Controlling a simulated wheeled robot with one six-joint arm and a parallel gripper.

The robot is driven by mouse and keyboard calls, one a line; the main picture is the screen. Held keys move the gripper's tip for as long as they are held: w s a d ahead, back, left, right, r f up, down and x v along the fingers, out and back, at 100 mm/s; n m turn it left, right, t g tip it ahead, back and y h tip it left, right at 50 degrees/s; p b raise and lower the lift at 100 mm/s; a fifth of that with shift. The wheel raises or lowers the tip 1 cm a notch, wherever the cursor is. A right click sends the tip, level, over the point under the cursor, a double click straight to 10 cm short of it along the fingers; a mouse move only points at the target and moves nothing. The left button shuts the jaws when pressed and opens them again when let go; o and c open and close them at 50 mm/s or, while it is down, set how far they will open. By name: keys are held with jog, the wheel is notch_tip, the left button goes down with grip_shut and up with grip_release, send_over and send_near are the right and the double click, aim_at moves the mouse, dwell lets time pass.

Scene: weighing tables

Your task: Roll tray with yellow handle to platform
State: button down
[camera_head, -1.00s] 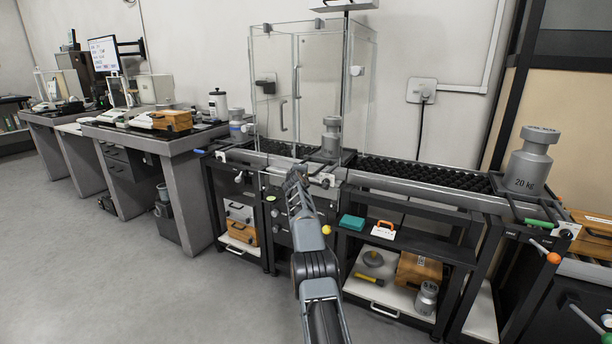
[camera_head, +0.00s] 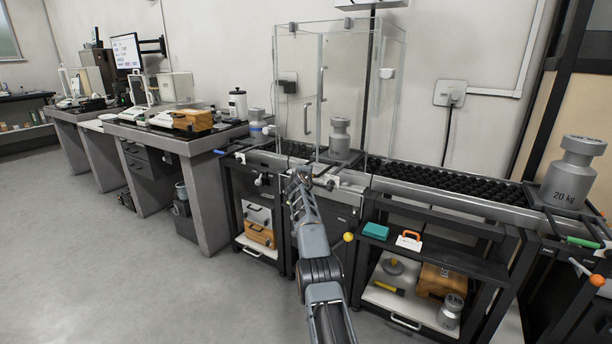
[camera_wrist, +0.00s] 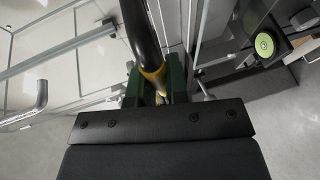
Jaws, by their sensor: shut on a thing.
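A large grey weight (camera_head: 340,139) stands upright on a dark tray at the front of the glass enclosure (camera_head: 390,85). The tray itself is mostly hidden behind the weight and my arm. My gripper (camera_head: 301,176) is at the front edge of the roller track, just left of and below this weight. In the wrist view its dark green jaws (camera_wrist: 154,88) are shut around a yellow handle part (camera_wrist: 155,74), beside a black bar. The platform is not clearly visible, and I cannot tell whether the tray touches it.
Shelves below hold boxes. Open floor lies at front left.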

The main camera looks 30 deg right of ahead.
jog(key=c, duration=1.3)
grip_release()
jog(key=shift+s+d, duration=0.2)
jog(key=shift+d, duration=0.15)
jog(key=shift+c, duration=0.2)
jog(key=shift+o, duration=0.9)
jog(key=shift+a, duration=0.1)
jog(key=shift+w+a, duration=0.15)
jog(key=shift+a, duration=0.05)
jog(key=shift+a+b, duration=0.1)
jog(key=shift+b, duration=0.35)
jog(key=b+v, duration=0.7)
jog(key=v, duration=0.6)
jog(key=shift+s+a+r, duration=0.1)
jog(key=shift+s+a, duration=0.05)
jog(key=shift+s, duration=0.15)
